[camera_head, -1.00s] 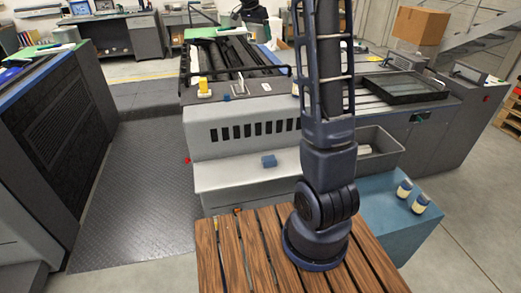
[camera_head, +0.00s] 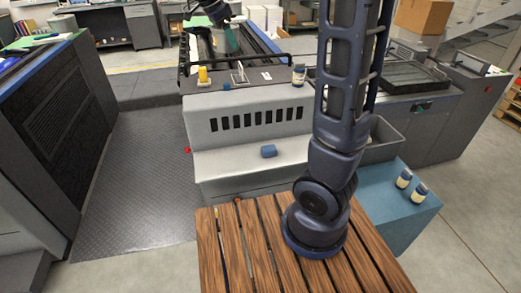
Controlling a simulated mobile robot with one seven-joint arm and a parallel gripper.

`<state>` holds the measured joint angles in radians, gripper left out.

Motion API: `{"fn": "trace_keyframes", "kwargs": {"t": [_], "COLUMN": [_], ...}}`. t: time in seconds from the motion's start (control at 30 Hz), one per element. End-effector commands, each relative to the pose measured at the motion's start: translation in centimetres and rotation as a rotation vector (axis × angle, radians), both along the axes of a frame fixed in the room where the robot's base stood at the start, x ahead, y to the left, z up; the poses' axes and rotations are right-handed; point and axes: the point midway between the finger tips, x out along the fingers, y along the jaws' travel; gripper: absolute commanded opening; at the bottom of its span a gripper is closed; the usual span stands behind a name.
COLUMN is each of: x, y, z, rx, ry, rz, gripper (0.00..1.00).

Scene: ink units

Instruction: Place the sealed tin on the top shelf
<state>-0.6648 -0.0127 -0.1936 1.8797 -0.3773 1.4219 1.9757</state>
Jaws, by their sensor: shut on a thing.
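My gripper (camera_head: 221,26) is at the top of the view, left of my arm's upright links, above the dark bed of the grey press. It is small and dark there, and its fingers are hard to make out. It is shut on a greyish tin (camera_head: 220,41) with green beside it, which I take to be the sealed tin. Whether the tin touches the surface below, I cannot tell. The press's upper deck (camera_head: 265,86) is the higher level; a pale lower ledge (camera_head: 235,165) juts out in front. Which surface is the top shelf is not clear.
The deck holds a yellow container (camera_head: 203,75) and a dark-lidded jar (camera_head: 299,75). Two jars (camera_head: 404,179) stand on a blue cabinet (camera_head: 375,222) at right. A rail (camera_head: 245,60) crosses behind the deck.

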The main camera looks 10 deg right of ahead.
Motion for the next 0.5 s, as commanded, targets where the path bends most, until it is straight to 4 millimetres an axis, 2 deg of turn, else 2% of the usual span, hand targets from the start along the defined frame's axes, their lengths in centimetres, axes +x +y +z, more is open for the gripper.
{"fn": "trace_keyframes", "kwargs": {"t": [0.1,0.27,0.3,0.5], "x": [-2.0,-4.3,-4.1,-4.0], "y": [0.7,1.2,1.2,1.2], "z": [-0.1,-0.3,-1.7,-7.3], "rx": [0.001,0.002,-0.002,-0.003], "ry": [-0.001,0.000,0.003,0.004], "rz": [-0.031,-0.073,-0.073,-0.071], "gripper": [0.45,0.45,0.45,0.45]}}
